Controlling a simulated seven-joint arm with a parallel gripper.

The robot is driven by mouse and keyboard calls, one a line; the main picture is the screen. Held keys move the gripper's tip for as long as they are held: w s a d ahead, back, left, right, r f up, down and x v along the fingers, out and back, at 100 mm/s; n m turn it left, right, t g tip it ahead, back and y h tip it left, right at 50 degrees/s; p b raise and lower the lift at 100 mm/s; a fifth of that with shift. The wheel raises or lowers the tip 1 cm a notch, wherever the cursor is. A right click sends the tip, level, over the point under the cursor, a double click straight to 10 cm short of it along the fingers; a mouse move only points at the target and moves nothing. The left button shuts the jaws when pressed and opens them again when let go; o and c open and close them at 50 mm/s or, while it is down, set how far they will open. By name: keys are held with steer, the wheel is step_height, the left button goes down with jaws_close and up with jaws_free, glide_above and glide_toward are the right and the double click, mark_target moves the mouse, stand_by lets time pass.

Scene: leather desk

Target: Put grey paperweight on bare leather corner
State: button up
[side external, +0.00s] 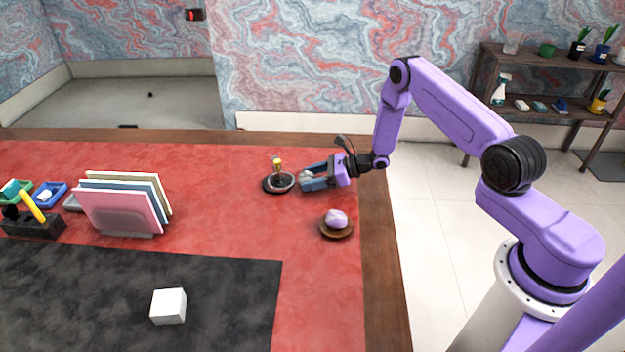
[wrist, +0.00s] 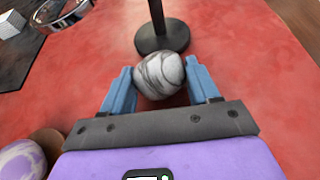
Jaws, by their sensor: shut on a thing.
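The grey paperweight (wrist: 160,73) is a round, grey-and-white marbled stone. In the wrist view it sits between the two blue fingers of my gripper (wrist: 161,88), which is shut on it. In the side view my gripper (side external: 308,180) is low over the red leather (side external: 225,175) near the desk's back right, and the fingers mostly hide the stone. I cannot tell whether the stone touches the leather. Bare red leather shows in the back right corner and along the right edge.
A stand with a round black base (side external: 268,187) is close beyond my fingertips. A brown saucer (side external: 337,233) with a pale purple stone (side external: 336,218) is nearer the front. A black mat (side external: 220,300) bears a white block (side external: 168,306). A file rack (side external: 125,232) stands left.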

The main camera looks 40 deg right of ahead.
steer(key=shift+f, duration=0.4)
steer(key=shift+f, duration=0.15)
steer(key=o, duration=1.1)
steer(key=shift+o, duration=0.2)
